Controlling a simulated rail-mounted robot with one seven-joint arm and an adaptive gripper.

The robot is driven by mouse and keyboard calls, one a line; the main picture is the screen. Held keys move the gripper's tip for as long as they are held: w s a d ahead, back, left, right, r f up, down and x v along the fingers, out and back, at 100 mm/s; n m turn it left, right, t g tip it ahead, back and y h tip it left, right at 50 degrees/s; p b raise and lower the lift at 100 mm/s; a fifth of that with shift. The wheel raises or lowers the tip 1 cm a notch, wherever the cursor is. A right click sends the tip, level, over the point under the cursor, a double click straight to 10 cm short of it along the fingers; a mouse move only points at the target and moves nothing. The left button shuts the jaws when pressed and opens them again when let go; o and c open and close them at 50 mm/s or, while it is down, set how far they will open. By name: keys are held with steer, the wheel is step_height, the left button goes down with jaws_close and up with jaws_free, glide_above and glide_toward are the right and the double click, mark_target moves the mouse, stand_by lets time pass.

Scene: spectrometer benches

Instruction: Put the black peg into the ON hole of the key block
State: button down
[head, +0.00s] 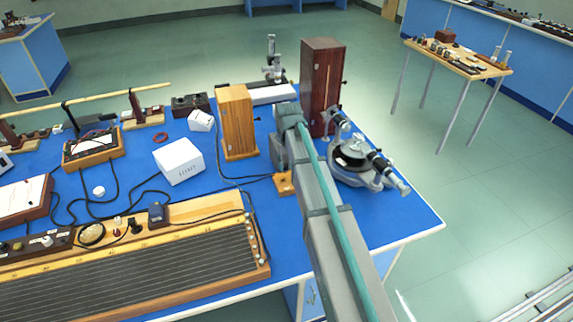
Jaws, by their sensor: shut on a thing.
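My gripper (279,160) points down at the end of my grey arm, on the right part of the blue bench. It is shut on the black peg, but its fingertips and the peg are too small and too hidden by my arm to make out. A small orange-brown wooden block (284,183), seemingly the key block, lies on the bench just below my gripper. A black cable runs to its left side. My arm covers its right part, and its holes and ON mark cannot be read.
A grey instrument with a round table (352,157) stands close right of my arm. A light wooden cabinet (237,121) and a tall dark wooden case (322,85) stand behind. A white box (179,160) and a long wired board (130,270) lie left.

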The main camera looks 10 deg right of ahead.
steer(key=shift+w+a+f, duration=0.15)
steer(key=shift+w, duration=0.25)
steer(key=shift+w+a+f, duration=0.1)
steer(key=shift+w+f, duration=0.05)
steer(key=shift+w, duration=0.2)
steer(key=shift+f+b, duration=1.8)
steer(key=shift+f, duration=1.2)
steer(key=c, duration=1)
jaws_free()
steer(key=shift+r, duration=0.1)
steer(key=r, duration=0.4)
steer(key=s+r, duration=0.1)
steer(key=r, duration=0.6)
steer(key=shift+s+d+r, duration=0.1)
steer(key=shift+s+r, duration=0.15)
steer(key=shift+r, duration=0.1)
